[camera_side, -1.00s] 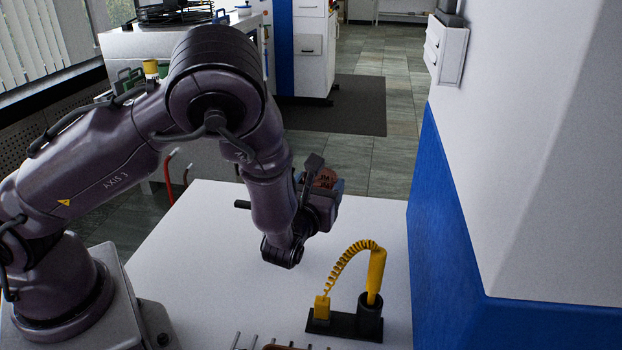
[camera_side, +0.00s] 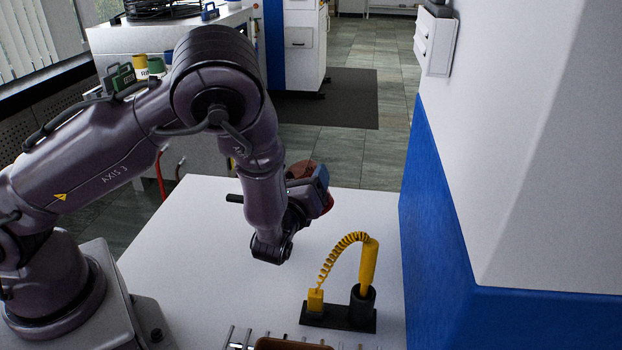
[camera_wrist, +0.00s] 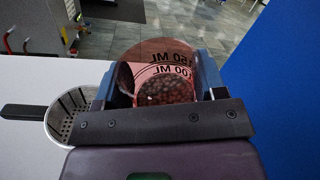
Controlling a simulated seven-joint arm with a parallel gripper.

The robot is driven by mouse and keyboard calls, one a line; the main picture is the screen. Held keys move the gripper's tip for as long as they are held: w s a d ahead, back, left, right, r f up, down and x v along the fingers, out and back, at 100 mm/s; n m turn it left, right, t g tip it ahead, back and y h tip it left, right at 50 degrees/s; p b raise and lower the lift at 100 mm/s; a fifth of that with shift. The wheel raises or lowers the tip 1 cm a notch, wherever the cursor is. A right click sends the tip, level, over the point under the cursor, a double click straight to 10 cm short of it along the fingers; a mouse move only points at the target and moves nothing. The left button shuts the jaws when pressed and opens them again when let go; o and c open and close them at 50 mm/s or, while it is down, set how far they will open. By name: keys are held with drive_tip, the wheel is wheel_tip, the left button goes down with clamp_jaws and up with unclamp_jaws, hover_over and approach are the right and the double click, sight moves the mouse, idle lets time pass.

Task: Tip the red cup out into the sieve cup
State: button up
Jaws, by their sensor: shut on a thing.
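The red see-through cup (camera_wrist: 165,60) with black volume marks is between the blue fingers of my gripper (camera_wrist: 163,76) in the wrist view. Dark bean-like pieces (camera_wrist: 165,92) show inside it. My gripper (camera_side: 316,184) is shut on the cup; red parts of the cup (camera_side: 327,207) show around the fingers in the side view, and it looks tilted. The metal sieve cup (camera_wrist: 62,118), with holes and a black handle, is at the left of the wrist view, partly behind my gripper. In the side view only its dark handle (camera_side: 234,198) shows; my arm hides the rest.
A black stand (camera_side: 338,316) with a yellow coiled-cord tool (camera_side: 367,262) stands right of my arm. A brown tray (camera_side: 290,344) and metal pegs are at the front edge. A blue-and-white wall (camera_side: 440,200) bounds the right. White table is clear between.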

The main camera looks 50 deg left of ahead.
drive_tip(key=n, duration=0.2)
drive_tip(key=s+a+n, duration=0.1)
drive_tip(key=n, duration=0.1)
drive_tip(key=n+y, duration=0.1)
drive_tip(key=shift+s+a+n, duration=0.3)
drive_tip(key=shift+n, duration=0.1)
drive_tip(key=n, duration=0.3)
drive_tip(key=s+a+n, duration=0.1)
drive_tip(key=n, duration=0.1)
drive_tip(key=shift+s+a+n+y, duration=0.1)
drive_tip(key=shift+n+y, duration=0.2)
drive_tip(key=shift+y, duration=0.1)
drive_tip(key=n, duration=0.3)
drive_tip(key=s+a+r+n+g+y, duration=0.1)
drive_tip(key=n, duration=0.5)
drive_tip(key=shift+s+a+r+n+g, duration=0.2)
drive_tip(key=shift+s+a+n+g, duration=0.1)
drive_tip(key=shift+s+a+g, duration=0.1)
idle(0.6)
wheel_tip(320, 180, up, 6)
drive_tip(key=m+t+h, duration=0.1)
drive_tip(key=m+h, duration=0.2)
drive_tip(key=m, duration=2.2)
drive_tip(key=shift+m+t, duration=0.3)
drive_tip(key=shift+m, duration=0.1)
